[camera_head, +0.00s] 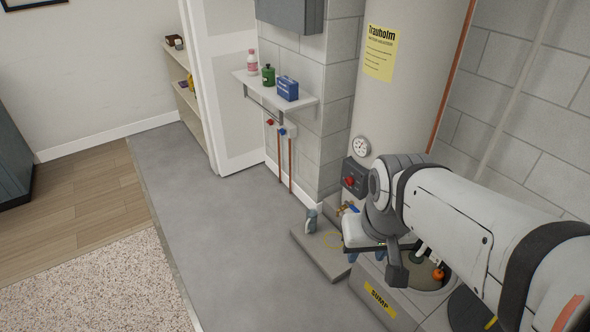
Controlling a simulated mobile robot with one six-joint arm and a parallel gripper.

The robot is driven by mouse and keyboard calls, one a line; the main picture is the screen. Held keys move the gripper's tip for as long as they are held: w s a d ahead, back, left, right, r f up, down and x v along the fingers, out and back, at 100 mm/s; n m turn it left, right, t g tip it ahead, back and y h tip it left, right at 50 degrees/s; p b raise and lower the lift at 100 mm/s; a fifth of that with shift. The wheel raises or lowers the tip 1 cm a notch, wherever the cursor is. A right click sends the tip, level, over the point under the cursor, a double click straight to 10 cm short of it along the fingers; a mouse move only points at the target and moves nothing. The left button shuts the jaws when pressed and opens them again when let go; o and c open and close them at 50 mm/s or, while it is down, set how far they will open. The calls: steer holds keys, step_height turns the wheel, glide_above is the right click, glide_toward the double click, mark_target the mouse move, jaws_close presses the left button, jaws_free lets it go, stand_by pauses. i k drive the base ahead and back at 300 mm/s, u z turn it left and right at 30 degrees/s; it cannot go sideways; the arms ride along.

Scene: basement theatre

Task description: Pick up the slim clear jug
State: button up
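No slim clear jug can be made out with certainty. A small grey-blue object (311,222) stands upright on the low slab beside the tank; it is too small to tell whether it is a jug. My gripper (366,257) hangs at the end of my arm, over the slab's right side, to the right of that object and apart from it. Its two blue fingertips look spread, with nothing visible between them. My arm hides part of the floor and tank base behind it.
A wall shelf (304,101) holds a pink-and-white bottle (252,60), a green bottle (268,75) and a blue container (287,88). A tall tank (398,110) stands on the slab (318,254). A sump pit (375,297) lies at the lower right. Grey floor (215,225) is clear.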

mark_target(312, 214)
steer(key=z, duration=0.1)
steer(key=i, duration=0.5)
steer(key=z, duration=3.15)
steer(key=k, duration=1.25)
steer(key=u, duration=1.75)
